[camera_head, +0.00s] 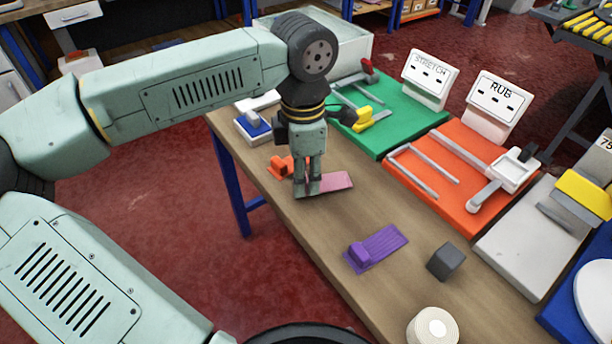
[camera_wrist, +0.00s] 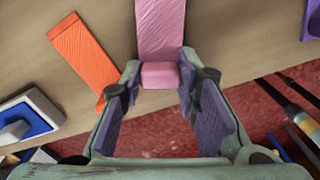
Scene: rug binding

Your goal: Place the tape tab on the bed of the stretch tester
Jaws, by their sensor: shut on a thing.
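My gripper (camera_head: 306,190) is low over the near-left part of the bench, its fingers shut on the raised end block of a pink tape tab (camera_head: 337,181). In the wrist view the pink block (camera_wrist: 159,75) sits between the fingertips, and its flat strip (camera_wrist: 161,28) runs away from me. The strip is at or just above the bench top; I cannot tell if it touches. The stretch tester's green bed (camera_head: 400,118) lies at the back, marked by the STRETCH sign (camera_head: 430,75), with metal rails and a yellow clamp (camera_head: 370,117). My arm hides part of its left side.
An orange tab (camera_head: 280,166) lies beside the pink one; a purple tab (camera_head: 377,247), dark grey block (camera_head: 446,262) and tape roll (camera_head: 432,327) lie nearer. The orange RUB tester (camera_head: 440,196) stands right of the green bed. A blue-and-white item (camera_head: 250,130) is at left.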

